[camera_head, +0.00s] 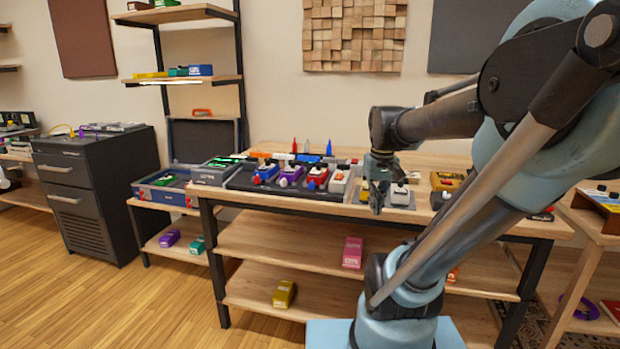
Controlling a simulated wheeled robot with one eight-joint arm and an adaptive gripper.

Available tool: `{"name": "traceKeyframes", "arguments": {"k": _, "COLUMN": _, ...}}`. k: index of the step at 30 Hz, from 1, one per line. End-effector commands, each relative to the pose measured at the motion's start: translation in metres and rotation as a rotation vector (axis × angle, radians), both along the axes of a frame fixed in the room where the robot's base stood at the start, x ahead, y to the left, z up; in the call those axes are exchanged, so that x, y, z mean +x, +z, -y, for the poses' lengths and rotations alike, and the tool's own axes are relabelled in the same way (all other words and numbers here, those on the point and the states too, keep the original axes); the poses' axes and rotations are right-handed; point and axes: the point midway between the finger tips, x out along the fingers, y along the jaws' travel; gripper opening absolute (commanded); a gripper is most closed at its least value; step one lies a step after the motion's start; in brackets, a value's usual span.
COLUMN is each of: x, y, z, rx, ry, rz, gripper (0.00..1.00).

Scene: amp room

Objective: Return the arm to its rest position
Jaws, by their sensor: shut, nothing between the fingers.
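My arm reaches from the right side of the picture toward the wooden workbench (440,222). My gripper (376,205) hangs downward over the front edge of the bench top, just left of a white-topped pedal (399,194). Its fingers look close together and hold nothing that I can see. I cannot tell how high it is above the bench top. The arm's upper links cover much of the right part of the bench.
A dark tray (240,181) with coloured pedals stands on the bench, left of my gripper. A pink box (352,252) and a yellow pedal (284,294) lie on the lower shelves. A dark cabinet (105,190) stands at left. The wooden floor (110,305) in front is clear.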

Motion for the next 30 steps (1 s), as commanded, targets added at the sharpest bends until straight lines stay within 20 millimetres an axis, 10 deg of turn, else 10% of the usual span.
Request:
{"name": "traceKeyframes", "arguments": {"k": 12, "x": -0.084, "y": -0.083, "z": 0.001, "rx": 0.010, "ry": -0.063, "rz": 0.053, "gripper": 0.00}}
{"name": "traceKeyframes", "arguments": {"k": 30, "x": -0.101, "y": -0.106, "z": 0.000, "rx": 0.013, "ry": -0.082, "rz": 0.067, "gripper": 0.00}}
